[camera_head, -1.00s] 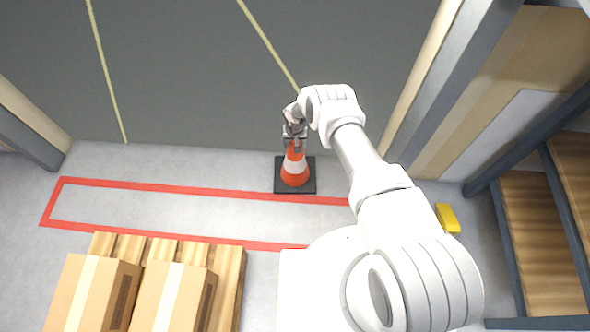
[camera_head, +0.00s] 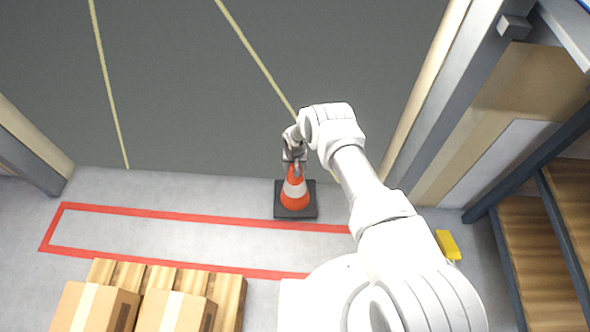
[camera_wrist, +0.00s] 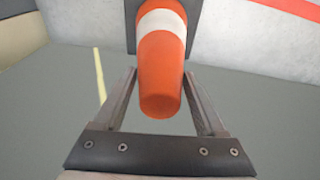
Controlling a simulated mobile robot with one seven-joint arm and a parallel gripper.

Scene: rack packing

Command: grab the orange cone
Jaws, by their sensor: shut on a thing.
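The orange cone (camera_head: 295,190) has a white band and a square black base (camera_head: 283,213). It appears upright on the grey floor in the head view, just beyond the red floor outline. My gripper (camera_head: 296,168) is at the cone's top, with my arm reaching in from the right. In the wrist view the cone (camera_wrist: 162,80) lies between the two fingers of my gripper (camera_wrist: 160,74), its narrow end pointing toward the palm. My gripper is shut on the cone. The wrist view cuts off part of the black base.
A red outline (camera_head: 150,211) is marked on the floor. Cardboard boxes (camera_head: 92,310) sit on a wooden pallet (camera_head: 232,292) at lower left. A small yellow object (camera_head: 447,244) lies near the rack (camera_head: 505,250) at right. The dark floor beyond the cone is clear.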

